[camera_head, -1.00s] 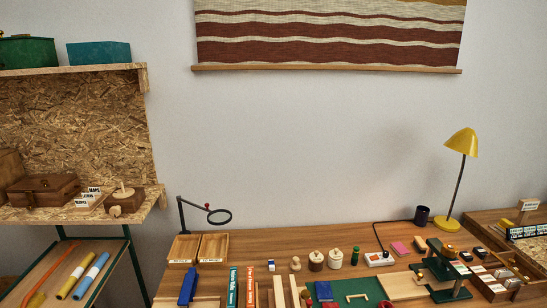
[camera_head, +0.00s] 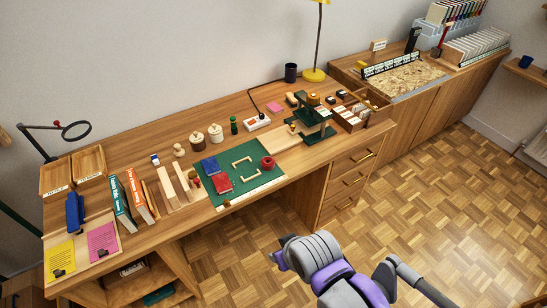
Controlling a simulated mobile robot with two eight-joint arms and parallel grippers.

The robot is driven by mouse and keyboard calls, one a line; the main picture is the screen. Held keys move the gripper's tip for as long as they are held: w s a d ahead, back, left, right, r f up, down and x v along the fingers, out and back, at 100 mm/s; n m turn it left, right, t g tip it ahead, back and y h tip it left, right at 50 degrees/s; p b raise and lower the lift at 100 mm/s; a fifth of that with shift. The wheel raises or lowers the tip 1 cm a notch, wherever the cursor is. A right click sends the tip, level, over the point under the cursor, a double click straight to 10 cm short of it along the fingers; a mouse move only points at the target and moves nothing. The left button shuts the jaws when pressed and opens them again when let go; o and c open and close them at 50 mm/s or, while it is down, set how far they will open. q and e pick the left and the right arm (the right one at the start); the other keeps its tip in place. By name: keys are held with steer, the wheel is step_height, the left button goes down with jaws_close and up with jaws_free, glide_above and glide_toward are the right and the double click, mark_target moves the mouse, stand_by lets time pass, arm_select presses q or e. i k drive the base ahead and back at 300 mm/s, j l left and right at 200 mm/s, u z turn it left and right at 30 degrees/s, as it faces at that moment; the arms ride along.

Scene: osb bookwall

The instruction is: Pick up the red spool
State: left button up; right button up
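The red spool (camera_head: 267,163) is a small round red thing on the right part of the green mat (camera_head: 250,185), on the wooden desk. It stands beside a light wooden bracket shape and nothing covers it. An arm of mine in grey and purple, which looks like the right one, enters at the bottom. Its front end (camera_head: 279,254) is over the floor in front of the desk, well apart from the spool. I cannot make out its fingers. My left gripper is not in view.
A dark green stand (camera_head: 312,123) rises right of the spool. Wooden lidded jars (camera_head: 215,133) stand behind the mat. Open parquet floor (camera_head: 430,200) lies at the right.

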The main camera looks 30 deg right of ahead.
mark_target(268, 163)
steer(key=i+l, duration=0.15)
steer(key=l, duration=0.55)
steer(key=i+l+u, duration=0.1)
steer(key=l, duration=0.55)
steer(key=i+l, duration=0.15)
steer(key=l, duration=0.55)
steer(key=i+l+u, duration=0.1)
steer(key=l, duration=0.6)
steer(key=i+l, duration=0.1)
steer(key=l, duration=0.6)
steer(key=j+u, duration=0.05)
